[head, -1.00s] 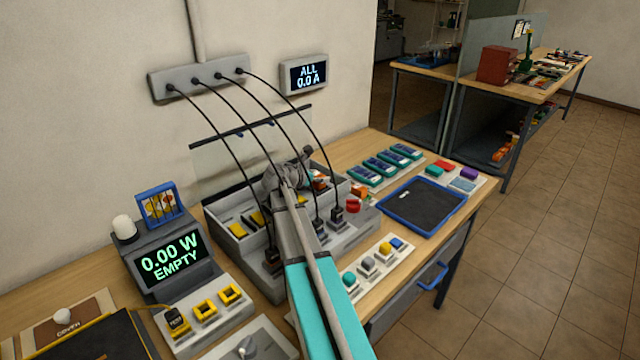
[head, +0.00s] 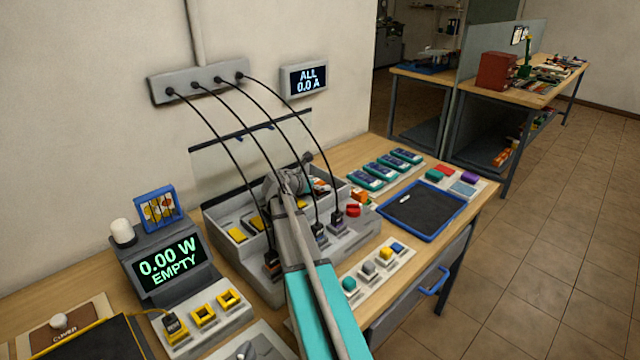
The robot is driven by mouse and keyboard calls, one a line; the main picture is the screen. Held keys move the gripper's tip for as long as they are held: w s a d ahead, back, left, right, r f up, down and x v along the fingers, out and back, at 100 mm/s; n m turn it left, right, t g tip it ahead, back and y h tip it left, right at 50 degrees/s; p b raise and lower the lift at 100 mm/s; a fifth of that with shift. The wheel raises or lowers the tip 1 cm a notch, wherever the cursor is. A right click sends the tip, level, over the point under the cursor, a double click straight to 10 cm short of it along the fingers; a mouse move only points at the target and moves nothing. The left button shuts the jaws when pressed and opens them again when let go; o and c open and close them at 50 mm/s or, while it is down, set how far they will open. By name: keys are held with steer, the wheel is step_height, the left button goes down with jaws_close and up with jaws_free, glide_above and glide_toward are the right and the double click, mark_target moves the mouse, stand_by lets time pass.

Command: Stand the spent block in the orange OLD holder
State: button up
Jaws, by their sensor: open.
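My gripper (head: 304,175) is over the right rear part of the grey compartment rack, beyond my teal and grey arm. It is open, but its fingertips are mostly hidden by my wrist. A small orange and white thing (head: 321,186) shows just right of it, inside the rack; I cannot tell whether they touch. An orange piece (head: 359,194) sits at the rack's right end, behind a red knob (head: 353,210); no OLD label is readable on either orange thing. I cannot pick out the spent block for certain.
The grey rack (head: 237,268) has yellow pieces in its left compartments and black cables plugged along its front. Several teal blocks (head: 382,168) lie behind a blue-rimmed tray (head: 455,222). A meter (head: 168,262) reads 0.00 W EMPTY. Coloured buttons (head: 370,267) stand in front.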

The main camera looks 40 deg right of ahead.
steer(key=shift+r, duration=0.15)
steer(key=shift+a+r+p, duration=0.15)
steer(key=shift+a+p, duration=0.1)
steer(key=shift+p, duration=0.1)
steer(key=p+v, duration=0.4)
steer(key=v, duration=0.6)
steer(key=shift+a+r, duration=0.3)
steer(key=shift+a, duration=0.35)
steer(key=shift+s, duration=0.1)
